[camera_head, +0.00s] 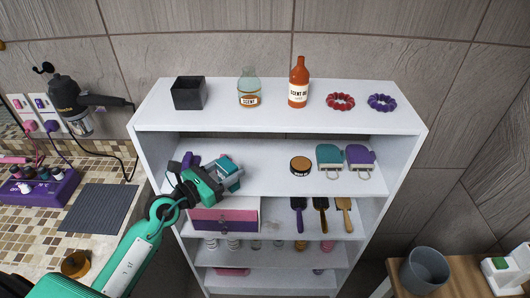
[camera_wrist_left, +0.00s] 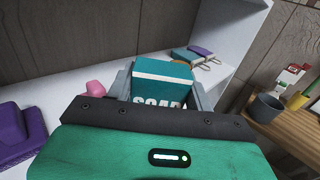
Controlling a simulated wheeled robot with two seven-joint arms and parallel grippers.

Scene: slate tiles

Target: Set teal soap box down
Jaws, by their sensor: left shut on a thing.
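The teal soap box (camera_head: 229,164) is held between the fingers of my left gripper (camera_head: 232,179), at the left part of the upper inner shelf of the white shelf unit (camera_head: 265,158). In the left wrist view the soap box (camera_wrist_left: 162,75) shows a teal face with white "SOAP" lettering, partly hidden by the gripper body. A grey finger stands on each side of it. I cannot tell whether its underside touches the shelf. My right gripper is not in view.
On the same shelf, a round tin (camera_head: 300,165), a teal mitt (camera_head: 329,156) and a purple mitt (camera_head: 359,156) stand to the right. A pink-and-purple drawer box (camera_head: 225,214) and several brushes are below. Bare shelf lies between the soap box and the tin.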

